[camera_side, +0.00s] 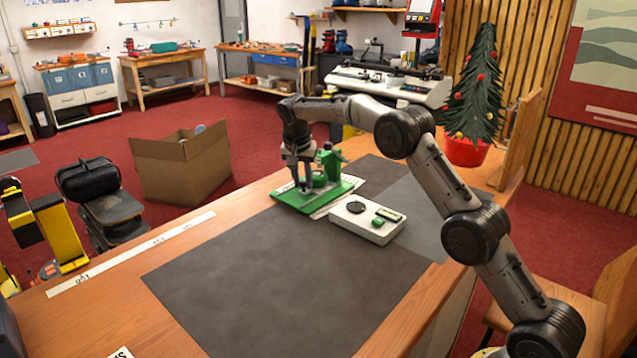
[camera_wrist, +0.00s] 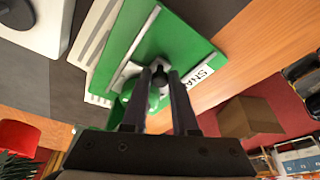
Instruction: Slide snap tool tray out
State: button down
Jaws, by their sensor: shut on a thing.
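The green snap tool tray (camera_side: 290,203) lies flat on the bench near its far edge. In the wrist view the tray (camera_wrist: 145,40) shows a white label (camera_wrist: 204,75) that reads "SNA", with the rest cut off or hidden. A green press-like tool (camera_side: 329,166) stands at the tray's right side. My gripper (camera_side: 304,185) points down over the tray. In the wrist view my gripper (camera_wrist: 164,74) is shut on a small dark knob (camera_wrist: 159,76) at the tray, mostly hidden between the fingertips.
A white box (camera_side: 350,224) with a black disc and small green parts stands right of the tray. White strips (camera_side: 335,200) lie under or beside the tray. The dark mat (camera_side: 270,280) in front is clear. A cardboard box (camera_side: 180,165) stands on the floor beyond the bench.

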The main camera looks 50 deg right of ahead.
jog(key=shift+a, duration=3.05)
jog(key=c, duration=1)
grip_release()
jog(key=shift+d, duration=0.1)
jog(key=shift+o, duration=0.2)
notch_tip(320, 180, up, 10)
